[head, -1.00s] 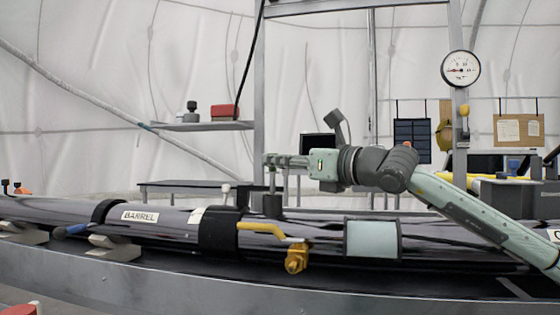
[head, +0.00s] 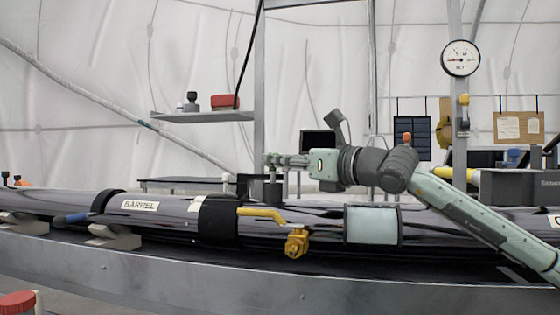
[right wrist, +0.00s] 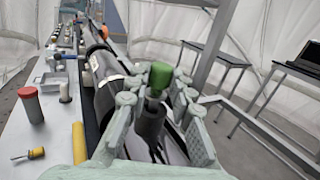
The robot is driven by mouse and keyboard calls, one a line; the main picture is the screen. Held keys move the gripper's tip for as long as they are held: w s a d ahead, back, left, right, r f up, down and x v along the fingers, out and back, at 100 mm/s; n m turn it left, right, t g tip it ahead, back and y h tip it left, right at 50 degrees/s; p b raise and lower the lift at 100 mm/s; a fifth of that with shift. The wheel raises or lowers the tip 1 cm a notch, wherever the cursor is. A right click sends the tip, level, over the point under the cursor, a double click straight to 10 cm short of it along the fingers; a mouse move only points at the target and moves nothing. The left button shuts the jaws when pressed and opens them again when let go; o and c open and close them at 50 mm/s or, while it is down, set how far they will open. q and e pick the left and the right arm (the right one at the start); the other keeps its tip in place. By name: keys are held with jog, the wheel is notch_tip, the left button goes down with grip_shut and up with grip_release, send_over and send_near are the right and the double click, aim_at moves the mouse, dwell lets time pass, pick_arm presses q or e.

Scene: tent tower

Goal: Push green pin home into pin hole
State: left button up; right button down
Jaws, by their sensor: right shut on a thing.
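The green pin (right wrist: 160,77) shows its green head in the right wrist view, between the fingertips of my right gripper (right wrist: 158,95). A dark shaft or sleeve runs below the head. In the head view my right gripper (head: 272,160) reaches in level from the right, just above a dark block (head: 272,190) on the long black barrel (head: 165,218). The jaws are shut on the pin. The pin hole is hidden, and I cannot tell how deep the pin sits. My left gripper is out of view.
A bench with a red-topped canister (right wrist: 32,105) lies left in the wrist view.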

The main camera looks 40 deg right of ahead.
jog(key=shift+f+b, duration=0.9)
jog(key=shift+f, duration=0.1)
jog(key=c, duration=1.3)
grip_release()
jog(key=shift+o, duration=0.2)
jog(key=shift+s, duration=0.6)
jog(key=v, duration=1)
jog(key=shift+s+d, duration=0.2)
jog(key=shift+s, duration=0.2)
